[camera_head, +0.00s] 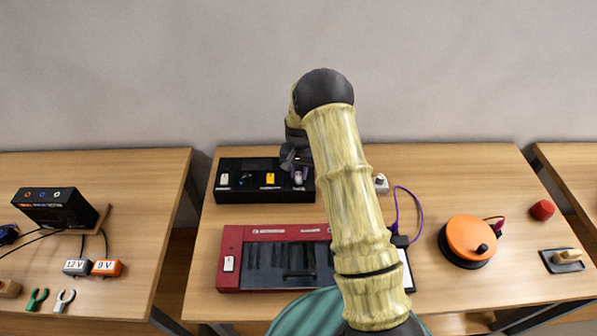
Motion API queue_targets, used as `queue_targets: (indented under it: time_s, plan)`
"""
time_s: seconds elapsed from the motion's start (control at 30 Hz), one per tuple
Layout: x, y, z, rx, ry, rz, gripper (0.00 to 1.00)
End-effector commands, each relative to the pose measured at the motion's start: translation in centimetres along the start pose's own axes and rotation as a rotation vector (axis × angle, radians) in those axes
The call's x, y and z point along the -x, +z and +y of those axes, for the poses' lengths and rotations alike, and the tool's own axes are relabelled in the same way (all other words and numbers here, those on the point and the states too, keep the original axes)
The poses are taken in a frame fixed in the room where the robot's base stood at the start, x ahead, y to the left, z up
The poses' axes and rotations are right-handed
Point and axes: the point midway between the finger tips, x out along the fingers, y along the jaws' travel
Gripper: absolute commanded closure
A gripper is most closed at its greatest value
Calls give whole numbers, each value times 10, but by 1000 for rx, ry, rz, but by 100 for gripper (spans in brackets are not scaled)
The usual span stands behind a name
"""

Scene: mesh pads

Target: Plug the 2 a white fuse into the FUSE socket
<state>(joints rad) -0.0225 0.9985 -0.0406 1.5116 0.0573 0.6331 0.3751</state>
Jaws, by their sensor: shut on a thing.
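My gripper (297,168) points down over the right end of a black panel box (235,194) at the back of the middle table. It is shut on a small pale piece (298,178) at the panel's right end. That piece is too small, and too much covered by the gripper, to tell whether it is the white fuse or whether it is seated. The panel also carries a white piece (224,178), a dark blue-black piece (245,179) and a yellow piece (271,179). Its small labels are not readable, so I cannot tell which spot is the FUSE socket.
To the right are a white plug (381,184), a purple cable (418,205), an orange disc (470,238) and a red knob (542,210). The left table holds 12 V (77,267) and 9 V (107,268) adapters.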

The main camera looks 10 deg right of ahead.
Motion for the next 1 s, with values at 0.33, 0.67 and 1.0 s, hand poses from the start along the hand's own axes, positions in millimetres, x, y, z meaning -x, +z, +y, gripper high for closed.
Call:
queue_targets:
  time_s: [0.33,0.67,1.0]
  plan:
    - [-8,-1,0,-1,-1,2,100]
    - [-9,-1,3,-5,-1,0,51]
    - [-4,0,-1,1,-1,1,51]
